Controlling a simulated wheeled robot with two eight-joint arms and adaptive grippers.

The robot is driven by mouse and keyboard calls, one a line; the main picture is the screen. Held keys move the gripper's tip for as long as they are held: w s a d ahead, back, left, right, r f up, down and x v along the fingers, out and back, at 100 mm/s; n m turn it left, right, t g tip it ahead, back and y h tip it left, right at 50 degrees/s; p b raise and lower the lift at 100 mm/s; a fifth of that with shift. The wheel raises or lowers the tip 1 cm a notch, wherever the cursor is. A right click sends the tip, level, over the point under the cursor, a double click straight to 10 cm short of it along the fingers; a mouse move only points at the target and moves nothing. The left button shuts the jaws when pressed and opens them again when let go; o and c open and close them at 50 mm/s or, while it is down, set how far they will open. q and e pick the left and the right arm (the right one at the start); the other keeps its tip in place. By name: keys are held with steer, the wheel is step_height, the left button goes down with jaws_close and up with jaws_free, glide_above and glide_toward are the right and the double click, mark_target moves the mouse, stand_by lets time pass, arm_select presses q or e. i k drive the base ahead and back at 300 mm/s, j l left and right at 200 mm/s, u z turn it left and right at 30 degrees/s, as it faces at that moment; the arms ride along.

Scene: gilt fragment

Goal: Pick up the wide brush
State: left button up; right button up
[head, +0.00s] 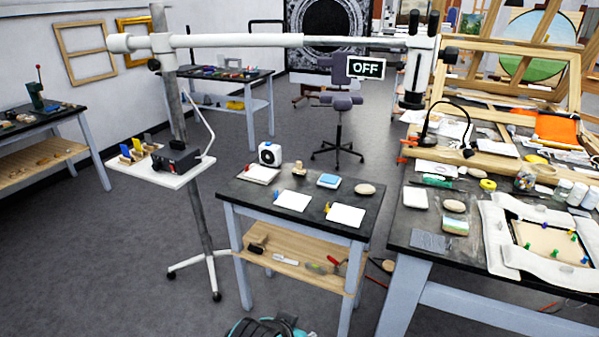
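I cannot single out the wide brush with certainty. A small tan wooden item (299,169) stands at the back of the small dark-topped table (252,206); it is too small to tell if it is a brush. A flat pale item (285,259) lies on that table's lower wooden shelf (285,243), beside a dark block (257,248) and tools with green and red parts. Neither of my grippers is in view.
White cards, a blue-topped pad (328,181) and a stone (364,189) lie on the small table. A stand with a white tray (160,172) is on its left, its long boom (240,41) crossing above. The crowded workbench (405,226) is on the right.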

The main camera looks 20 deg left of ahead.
mark_target(298, 171)
steer(key=z, duration=0.45)
steer(key=i+j+z, duration=0.25)
steer(key=j, duration=0.3)
steer(key=j+z, duration=0.3)
steer(key=j, duration=0.25)
steer(key=i+j+z, duration=0.25)
steer(key=j, duration=0.35)
steer(key=k+l, duration=0.05)
steer(key=k, duration=0.05)
